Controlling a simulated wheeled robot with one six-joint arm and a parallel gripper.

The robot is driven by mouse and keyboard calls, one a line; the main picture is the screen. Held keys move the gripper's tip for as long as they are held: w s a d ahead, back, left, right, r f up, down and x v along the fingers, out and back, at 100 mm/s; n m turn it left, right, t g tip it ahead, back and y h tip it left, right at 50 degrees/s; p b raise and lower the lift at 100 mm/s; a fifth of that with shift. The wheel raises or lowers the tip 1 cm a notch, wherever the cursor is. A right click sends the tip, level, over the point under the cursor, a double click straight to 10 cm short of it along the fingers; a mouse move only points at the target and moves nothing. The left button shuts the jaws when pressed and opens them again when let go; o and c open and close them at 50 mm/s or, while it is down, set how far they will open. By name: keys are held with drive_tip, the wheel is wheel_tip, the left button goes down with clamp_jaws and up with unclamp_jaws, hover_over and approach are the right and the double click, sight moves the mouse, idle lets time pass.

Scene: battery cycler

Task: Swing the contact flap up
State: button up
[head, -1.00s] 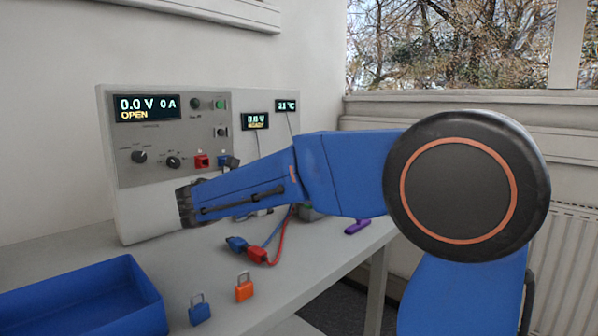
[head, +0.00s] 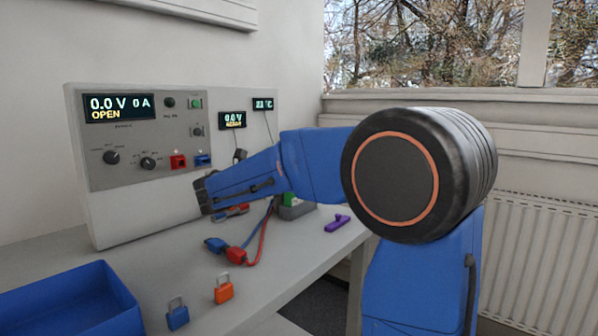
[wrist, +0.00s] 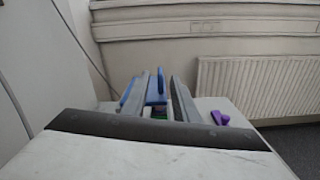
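In the wrist view my gripper (wrist: 162,100) has two grey fingers standing apart. A blue upright piece (wrist: 156,84), which may be the contact flap, shows between or just beyond them; I cannot tell whether they touch it. A bit of green (wrist: 158,118) shows low between the fingers. In the head view a green item on a grey base (head: 297,211) stands on the bench, partly behind my arm. My gripper's fingers are hidden in the head view, and no flap can be made out there.
The cycler (head: 130,180) stands at the back left, its display reading 0.0 V, 0 A, OPEN. Blue and red plugs with cables (head: 235,254), a purple item (head: 337,223), blue and orange padlocks (head: 177,317) (head: 223,291) and a blue bin (head: 70,300) are on the bench.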

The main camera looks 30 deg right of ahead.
drive_tip(key=shift+x, duration=2.85)
drive_tip(key=shift+c, duration=0.5)
clamp_jaws()
